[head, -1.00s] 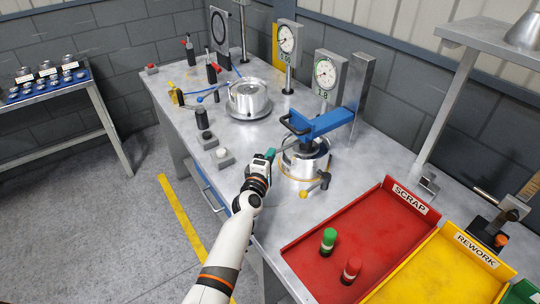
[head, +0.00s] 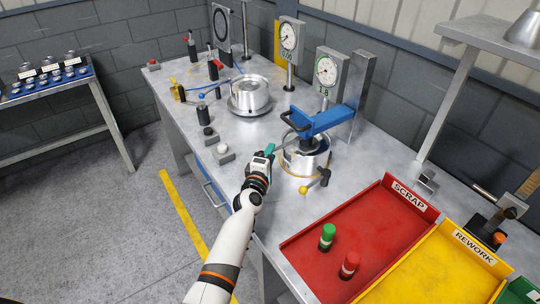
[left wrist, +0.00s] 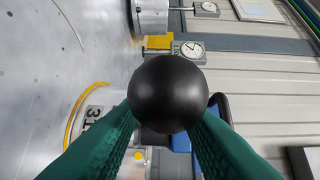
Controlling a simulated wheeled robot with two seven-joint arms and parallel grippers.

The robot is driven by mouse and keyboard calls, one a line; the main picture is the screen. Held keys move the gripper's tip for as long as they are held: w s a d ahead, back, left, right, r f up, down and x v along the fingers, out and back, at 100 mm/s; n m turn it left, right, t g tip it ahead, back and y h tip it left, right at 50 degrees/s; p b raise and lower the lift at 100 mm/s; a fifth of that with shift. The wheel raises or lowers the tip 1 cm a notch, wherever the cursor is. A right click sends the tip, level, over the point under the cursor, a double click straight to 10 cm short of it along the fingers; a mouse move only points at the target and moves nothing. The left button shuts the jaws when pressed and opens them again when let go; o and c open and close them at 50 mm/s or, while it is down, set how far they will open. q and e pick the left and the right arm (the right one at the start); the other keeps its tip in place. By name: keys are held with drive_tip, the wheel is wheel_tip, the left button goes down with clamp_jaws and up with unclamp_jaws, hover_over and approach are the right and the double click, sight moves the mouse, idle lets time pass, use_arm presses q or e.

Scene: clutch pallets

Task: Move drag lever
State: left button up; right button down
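The drag lever (head: 284,148) is a thin rod that reaches left from the round metal fixture (head: 305,162) under the blue clamp arm (head: 322,120). Its black ball knob (left wrist: 168,93) fills the middle of the left wrist view. My left gripper (head: 270,151) is at the lever's outer end. Its green fingers (left wrist: 168,118) lie against both sides of the knob and look closed on it. The fingertips are partly hidden behind the knob. My right gripper is not in view.
A yellow-knobbed handle (head: 304,189) sits at the fixture's front. The red scrap tray (head: 372,208) and yellow rework tray (head: 425,272) are to the right. Dial gauges (head: 328,70) stand behind.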

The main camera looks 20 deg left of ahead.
use_arm(q)
drive_tip(key=s+p, duration=0.4)
drive_tip(key=s, duration=0.8)
drive_tip(key=shift+r, duration=0.1)
